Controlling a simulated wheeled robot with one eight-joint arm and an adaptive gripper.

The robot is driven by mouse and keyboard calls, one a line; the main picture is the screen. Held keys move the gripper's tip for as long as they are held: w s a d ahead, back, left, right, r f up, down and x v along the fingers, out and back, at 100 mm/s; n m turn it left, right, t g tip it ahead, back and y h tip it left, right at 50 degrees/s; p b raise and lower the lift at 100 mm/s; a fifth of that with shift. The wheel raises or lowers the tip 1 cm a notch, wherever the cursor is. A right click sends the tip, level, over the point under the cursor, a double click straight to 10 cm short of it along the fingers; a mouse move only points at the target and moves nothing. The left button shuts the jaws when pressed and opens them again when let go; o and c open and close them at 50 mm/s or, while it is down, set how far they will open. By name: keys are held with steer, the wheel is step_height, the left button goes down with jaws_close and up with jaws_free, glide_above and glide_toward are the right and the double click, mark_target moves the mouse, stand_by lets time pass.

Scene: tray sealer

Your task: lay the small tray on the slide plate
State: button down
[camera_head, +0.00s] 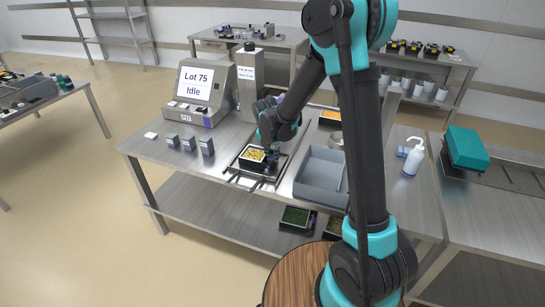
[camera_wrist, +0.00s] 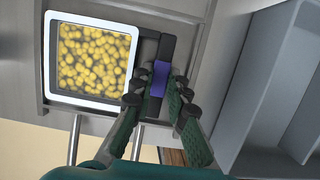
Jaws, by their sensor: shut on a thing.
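The small tray (camera_head: 252,158) is black with a pale rim and full of yellow pieces. It sits level at the grey slide plate (camera_head: 237,171), near the front edge of the steel table; in the wrist view the tray (camera_wrist: 92,101) fills the upper left. A dark bracket (camera_wrist: 148,48) with a purple grip (camera_wrist: 160,78) stands against the tray's right side. My gripper (camera_head: 271,155) is right of the tray. In the wrist view its fingers (camera_wrist: 158,90) are shut on the purple grip. The tray's underside is hidden, so I cannot tell its exact contact with the plate.
Two rods (camera_wrist: 138,142) stick out toward the front edge. A grey bin (camera_head: 322,178) stands close on the right. Several small dark boxes (camera_head: 189,144) stand at left. A spray bottle (camera_head: 413,157) is far right.

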stand_by(0.3)
steer(key=c, duration=1.4)
jaws_free()
steer(key=shift+c, duration=0.3)
steer(key=shift+c, duration=1.4)
steer(key=shift+r, duration=3.5)
steer(key=shift+d, duration=0.1)
